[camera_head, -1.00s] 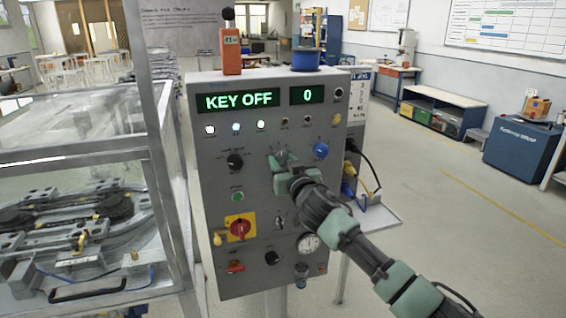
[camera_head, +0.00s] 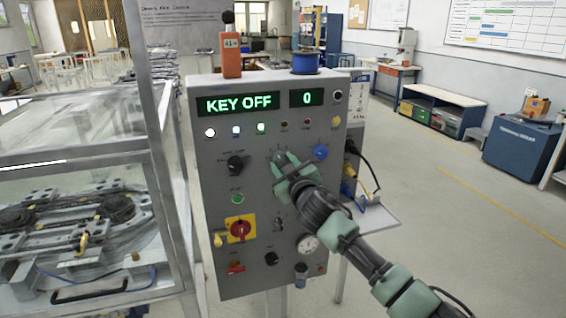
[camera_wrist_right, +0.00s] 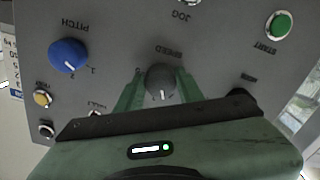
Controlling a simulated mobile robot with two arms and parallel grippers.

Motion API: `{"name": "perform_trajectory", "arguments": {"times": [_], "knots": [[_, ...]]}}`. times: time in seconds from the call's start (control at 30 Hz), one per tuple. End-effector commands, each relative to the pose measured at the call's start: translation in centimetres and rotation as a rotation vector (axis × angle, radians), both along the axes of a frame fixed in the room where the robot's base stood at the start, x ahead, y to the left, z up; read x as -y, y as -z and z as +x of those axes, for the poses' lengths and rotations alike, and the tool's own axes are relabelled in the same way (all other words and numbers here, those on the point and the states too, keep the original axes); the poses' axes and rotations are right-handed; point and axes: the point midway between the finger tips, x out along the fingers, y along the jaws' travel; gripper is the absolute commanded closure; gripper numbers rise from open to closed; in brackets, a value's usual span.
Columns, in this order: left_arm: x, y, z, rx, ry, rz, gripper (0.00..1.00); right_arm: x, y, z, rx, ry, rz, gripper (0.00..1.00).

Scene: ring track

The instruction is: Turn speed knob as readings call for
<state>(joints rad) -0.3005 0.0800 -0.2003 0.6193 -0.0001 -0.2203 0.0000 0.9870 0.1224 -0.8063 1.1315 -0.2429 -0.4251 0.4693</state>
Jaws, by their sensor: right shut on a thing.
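The grey control panel (camera_head: 215,172) stands upright in front of me. Its left display (camera_head: 238,103) reads KEY OFF and its right display (camera_head: 307,97) reads 0. In the right wrist view the grey speed knob (camera_wrist_right: 161,80), with a white pointer line, sits under the label SPEED. My right gripper (camera_head: 284,162) is at the panel, and its two green fingers (camera_wrist_right: 158,88) stand on either side of the knob, shut on it. In the head view the gripper mostly hides the knob. My left gripper is not in view.
A blue pitch knob (camera_head: 320,152) is just right of my right gripper. A black knob (camera_head: 235,163), a green start button (camera_head: 237,198) and a red switch on yellow (camera_head: 240,229) are to the left. A glazed enclosure (camera_head: 75,160) stands left of the panel.

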Motion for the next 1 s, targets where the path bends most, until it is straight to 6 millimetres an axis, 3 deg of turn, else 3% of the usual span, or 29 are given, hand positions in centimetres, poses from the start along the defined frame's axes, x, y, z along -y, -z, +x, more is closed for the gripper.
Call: {"name": "perform_trajectory", "arguments": {"times": [1.0], "knots": [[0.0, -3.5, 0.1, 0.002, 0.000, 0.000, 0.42, 0.2, -0.3, 0.1, 0.284, -0.002, -0.881, 1.00]]}}
